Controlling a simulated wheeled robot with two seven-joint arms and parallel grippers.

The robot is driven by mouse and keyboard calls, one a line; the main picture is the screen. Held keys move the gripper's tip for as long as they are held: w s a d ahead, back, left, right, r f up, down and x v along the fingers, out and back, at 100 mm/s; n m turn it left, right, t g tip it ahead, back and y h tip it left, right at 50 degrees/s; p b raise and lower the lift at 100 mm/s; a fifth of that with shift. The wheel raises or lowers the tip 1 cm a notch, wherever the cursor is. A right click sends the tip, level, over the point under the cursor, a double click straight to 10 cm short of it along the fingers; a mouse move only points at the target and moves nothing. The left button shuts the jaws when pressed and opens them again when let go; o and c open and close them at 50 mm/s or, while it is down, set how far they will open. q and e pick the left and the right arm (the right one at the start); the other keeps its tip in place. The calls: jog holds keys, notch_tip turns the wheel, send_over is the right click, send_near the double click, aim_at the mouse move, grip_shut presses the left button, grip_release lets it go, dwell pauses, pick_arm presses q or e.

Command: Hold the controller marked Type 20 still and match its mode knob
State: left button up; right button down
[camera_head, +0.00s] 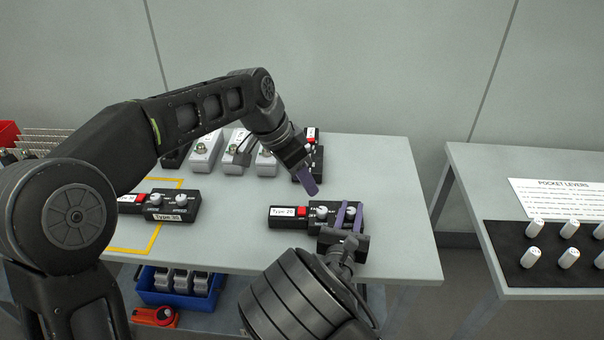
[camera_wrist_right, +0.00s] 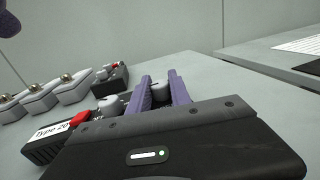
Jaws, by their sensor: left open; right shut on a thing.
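The Type 20 controller (camera_head: 316,228) is a black box near the table's front right, with a white label (camera_head: 283,211), a red button (camera_head: 302,211) and white knobs. My right gripper (camera_head: 348,214) is shut on its right-hand knob (camera_wrist_right: 158,91), which shows between the purple fingers in the right wrist view (camera_wrist_right: 162,88). The left knob (camera_head: 321,212) is free; its fine markings are too small to read. My left gripper (camera_head: 311,185) is open and empty, pointing down above the table behind the controller. Its purple finger also shows at the upper left of the right wrist view (camera_wrist_right: 9,24).
Another labelled controller (camera_head: 172,208) sits in a yellow outline (camera_head: 150,240) at left. A further one (camera_head: 316,165) stands behind my left gripper, beside grey boxes (camera_head: 206,151). A side table (camera_head: 470,170) with white levers (camera_head: 533,257) is at right, across a gap.

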pick_arm(q)
jog(key=n, duration=1.6)
jog(key=shift+r+g, duration=0.3)
jog(key=shift+r, duration=0.05)
